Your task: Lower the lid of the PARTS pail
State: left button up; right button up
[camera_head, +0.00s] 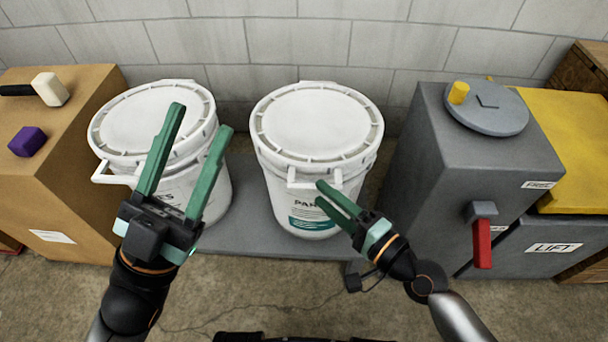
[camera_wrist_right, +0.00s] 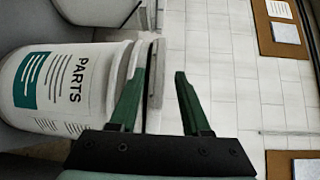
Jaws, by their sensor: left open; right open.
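The PARTS pail (camera_head: 322,208) is white with a teal label and stands in the middle of the head view. Its round white lid (camera_head: 317,122) lies over the mouth, with a white handle (camera_head: 300,180) at the front. I cannot tell whether the lid is fully seated. My right gripper (camera_head: 319,194) is open at the front of this handle; contact is unclear. In the right wrist view the pail (camera_wrist_right: 45,85) appears sideways, with the lid edge between the open fingers (camera_wrist_right: 155,95). My left gripper (camera_head: 200,119) is open and empty in front of the other pail.
A second white lidded pail (camera_head: 205,200) stands to the left, its label partly hidden. A cardboard box (camera_head: 75,190) carries a mallet (camera_head: 50,89) and a purple block (camera_head: 28,142). A grey cabinet (camera_head: 440,160) with a red lever (camera_head: 482,243) stands right. The block wall is close behind.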

aim_at(311, 185)
jog(key=x, duration=0.7)
jog(key=shift+f, duration=0.1)
jog(key=shift+c, duration=0.2)
grip_shut()
dwell(1.1)
